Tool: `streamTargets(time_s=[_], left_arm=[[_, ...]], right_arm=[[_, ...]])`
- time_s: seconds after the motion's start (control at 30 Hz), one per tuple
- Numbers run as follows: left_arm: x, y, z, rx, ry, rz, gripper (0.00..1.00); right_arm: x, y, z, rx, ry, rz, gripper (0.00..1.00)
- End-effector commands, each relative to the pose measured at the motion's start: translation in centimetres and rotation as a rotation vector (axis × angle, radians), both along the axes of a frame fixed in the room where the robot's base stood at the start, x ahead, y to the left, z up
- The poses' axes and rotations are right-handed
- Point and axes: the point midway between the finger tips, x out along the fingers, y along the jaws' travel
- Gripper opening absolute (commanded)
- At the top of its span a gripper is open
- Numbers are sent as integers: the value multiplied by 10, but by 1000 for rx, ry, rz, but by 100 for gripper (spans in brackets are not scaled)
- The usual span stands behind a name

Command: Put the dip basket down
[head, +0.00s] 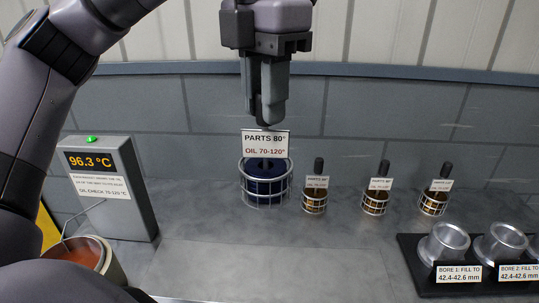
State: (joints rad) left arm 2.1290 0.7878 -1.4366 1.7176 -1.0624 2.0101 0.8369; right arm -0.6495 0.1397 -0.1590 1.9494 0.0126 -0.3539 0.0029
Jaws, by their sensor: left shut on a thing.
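The dip basket (265,203) is a round wire basket with a dark blue part in it. It hangs below a white sign (265,144) reading "PARTS 80° OIL 70-120°". My left gripper (266,120) points down from the top centre and is shut on the basket's upper end, just above the sign. The grasped handle is mostly hidden behind the fingers and sign. The basket is over the grey bench, left of a row of smaller baskets; I cannot tell whether its bottom touches the bench. My right gripper is not in view.
Small wire baskets with dark handles (314,202) (375,205) (434,207) stand to the right. A black tray (415,275) holds metal rings at the lower right. A display box (110,190) reads 96.3 °C, behind an orange-filled pot (115,272). The bench front centre is clear.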

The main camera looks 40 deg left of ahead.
Motion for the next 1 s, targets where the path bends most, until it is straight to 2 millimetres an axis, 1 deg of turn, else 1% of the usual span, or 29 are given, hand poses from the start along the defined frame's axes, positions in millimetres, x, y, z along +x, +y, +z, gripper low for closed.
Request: streamTargets(time_s=[0.07, 0.17, 0.4, 0.8, 1.0], left_arm=[[0, 0, -3, -3, -5, -1, 0], [0, 0, -15, -5, -2, -1, 0], [0, 0, -54, -5, -2, 0, 0], [0, -1, -113, -5, -4, 0, 0], [0, 0, -141, -3, -5, 1, 0]], right_arm=[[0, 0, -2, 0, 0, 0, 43], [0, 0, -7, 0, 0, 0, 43], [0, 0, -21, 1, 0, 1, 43], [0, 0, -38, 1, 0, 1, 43], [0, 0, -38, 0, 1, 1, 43]])
